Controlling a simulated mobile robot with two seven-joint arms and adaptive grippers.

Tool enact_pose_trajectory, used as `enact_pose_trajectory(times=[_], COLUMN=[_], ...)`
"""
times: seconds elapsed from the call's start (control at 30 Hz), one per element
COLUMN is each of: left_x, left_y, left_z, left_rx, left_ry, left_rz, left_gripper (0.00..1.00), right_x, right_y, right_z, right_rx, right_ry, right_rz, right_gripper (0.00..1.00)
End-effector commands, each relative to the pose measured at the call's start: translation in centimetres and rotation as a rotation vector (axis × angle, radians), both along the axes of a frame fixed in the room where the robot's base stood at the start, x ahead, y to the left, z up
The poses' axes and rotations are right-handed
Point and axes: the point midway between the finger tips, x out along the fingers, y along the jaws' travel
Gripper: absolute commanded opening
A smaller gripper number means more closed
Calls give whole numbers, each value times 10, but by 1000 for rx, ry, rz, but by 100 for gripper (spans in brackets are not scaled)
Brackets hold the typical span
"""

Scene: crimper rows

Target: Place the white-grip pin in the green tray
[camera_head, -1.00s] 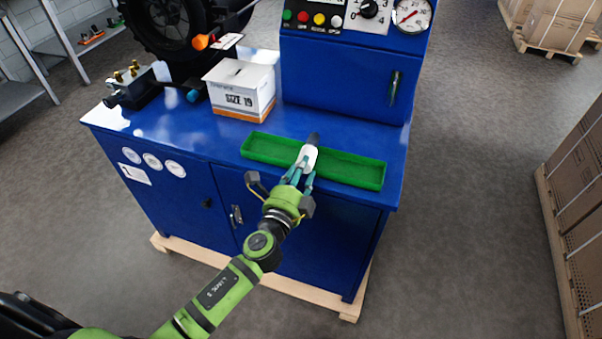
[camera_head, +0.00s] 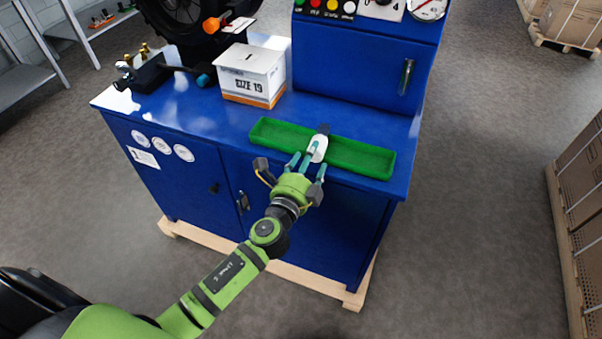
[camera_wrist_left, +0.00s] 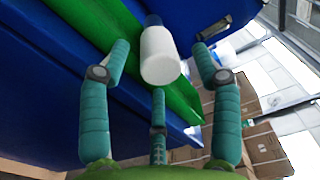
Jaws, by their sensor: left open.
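The white-grip pin (camera_head: 318,149) lies across the green tray (camera_head: 365,158), its dark tip toward the tray's far side. It also shows in the left wrist view, its white grip (camera_wrist_left: 160,55) facing my fingers and a blue-grey part beyond. The green tray (camera_wrist_left: 130,48) runs beneath it there. My left gripper (camera_head: 303,167) is open at the tray's near edge, with its fingers (camera_wrist_left: 160,100) spread around the pin's near end and apart from it. Whether the pin rests on the tray's floor or its rim is hard to tell. My right gripper is not in view.
The tray sits on the blue workbench (camera_head: 215,120) near its front edge. A white box (camera_head: 250,75) stands behind left, with a black fitting (camera_head: 150,75) farther left. An upright panel (camera_head: 345,55) rises behind the tray. Stacked cartons (camera_head: 585,190) stand on the floor at right.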

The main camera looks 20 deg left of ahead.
Motion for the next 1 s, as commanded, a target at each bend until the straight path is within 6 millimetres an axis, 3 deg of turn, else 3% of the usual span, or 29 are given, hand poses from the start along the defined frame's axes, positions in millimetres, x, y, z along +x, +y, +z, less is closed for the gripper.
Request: enact_pose_trajectory(times=[0.03, 0.1, 0.4, 0.53, 0.73, 1.0], left_x=[0, -13, -81, -102, -118, -120], left_y=[0, 0, 3, 4, 4, 4], left_z=[10, 2, 1, 3, 5, 6], left_rx=[1, -1, -2, 0, 0, 0], left_ry=[-1, 3, 2, 1, -1, -1], left_rz=[0, 0, 0, 0, 0, 1], left_gripper=[64, 64, 64, 64, 64, 64], right_x=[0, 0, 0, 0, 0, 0], right_y=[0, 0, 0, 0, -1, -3], right_z=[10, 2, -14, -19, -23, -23], right_rx=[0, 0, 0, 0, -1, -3], right_ry=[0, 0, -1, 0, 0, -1], right_rz=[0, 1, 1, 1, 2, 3], right_gripper=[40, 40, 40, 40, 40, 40])
